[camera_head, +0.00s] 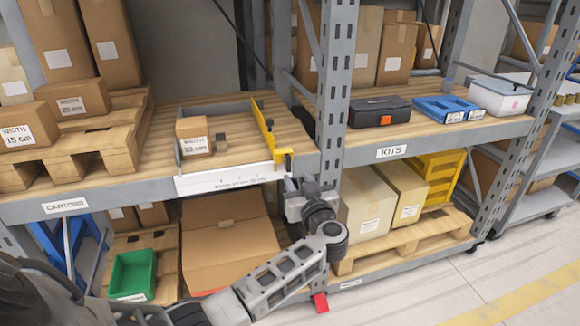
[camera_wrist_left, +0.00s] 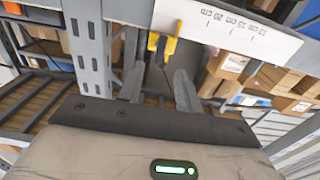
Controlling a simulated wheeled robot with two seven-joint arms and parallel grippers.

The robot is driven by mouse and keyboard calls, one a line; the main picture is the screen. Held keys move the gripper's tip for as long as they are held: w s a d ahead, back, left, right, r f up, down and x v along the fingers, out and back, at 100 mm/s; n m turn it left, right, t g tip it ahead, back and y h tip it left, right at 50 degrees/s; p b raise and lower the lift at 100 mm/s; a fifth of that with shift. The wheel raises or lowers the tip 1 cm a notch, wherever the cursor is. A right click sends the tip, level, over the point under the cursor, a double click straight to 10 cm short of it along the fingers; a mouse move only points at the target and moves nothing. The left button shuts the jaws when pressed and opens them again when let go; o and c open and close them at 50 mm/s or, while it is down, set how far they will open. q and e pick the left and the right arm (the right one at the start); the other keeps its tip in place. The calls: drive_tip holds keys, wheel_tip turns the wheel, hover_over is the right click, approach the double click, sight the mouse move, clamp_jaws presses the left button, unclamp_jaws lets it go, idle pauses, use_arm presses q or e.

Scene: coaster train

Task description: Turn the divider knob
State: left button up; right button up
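The yellow divider (camera_head: 263,122) stands on the wooden shelf, running front to back, with a yellow bracket (camera_head: 284,158) at the shelf's front edge. The bracket also shows in the left wrist view (camera_wrist_left: 168,28). A separate knob is too small to make out clearly. My left gripper (camera_head: 298,184) is just below and in front of the bracket. In the left wrist view its two fingers (camera_wrist_left: 158,85) are apart with nothing between them, and the bracket lies beyond the tips. My right gripper is not in view.
A small carton (camera_head: 193,136) sits left of the divider. A white scale strip (camera_head: 225,179) runs along the shelf front. A grey upright post (camera_head: 333,95) stands close on the right. Larger cartons (camera_head: 70,98) fill the left pallet; a green bin (camera_head: 132,272) is below.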

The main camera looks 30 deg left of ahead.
sight(289, 163)
use_arm(q)
drive_tip(key=b+x, duration=0.1)
drive_tip(key=x, duration=0.6)
drive_tip(key=shift+w+a, duration=0.25)
clamp_jaws()
